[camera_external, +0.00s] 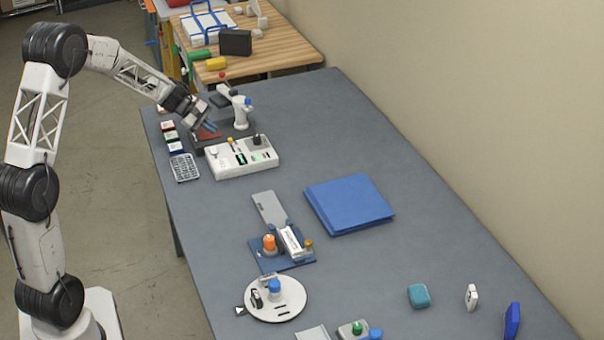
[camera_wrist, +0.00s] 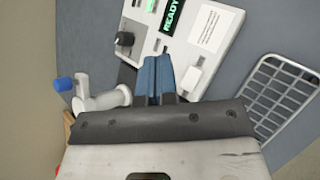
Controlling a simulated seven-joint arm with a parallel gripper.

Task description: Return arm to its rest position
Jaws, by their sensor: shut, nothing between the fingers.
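My gripper (camera_external: 211,127) is at the far left of the grey table, low over the dark red-topped device behind the white control box. In the wrist view my gripper (camera_wrist: 154,62) shows its two blue fingers shut together, with nothing between them. The white control box (camera_external: 240,167) carries a black knob and green displays. In the wrist view the control box (camera_wrist: 190,35) lies just beyond my fingertips, with a green READY display. I cannot tell whether the fingers touch anything. My arm stretches from its base at the lower left.
A white post with a blue top (camera_external: 241,112) stands close right of my gripper. A grey wire tray (camera_external: 184,168) lies at the table's left edge. A blue folder (camera_external: 349,203), a blue fixture (camera_external: 268,262) and a round white plate (camera_external: 290,305) lie nearer. Bare table separates them.

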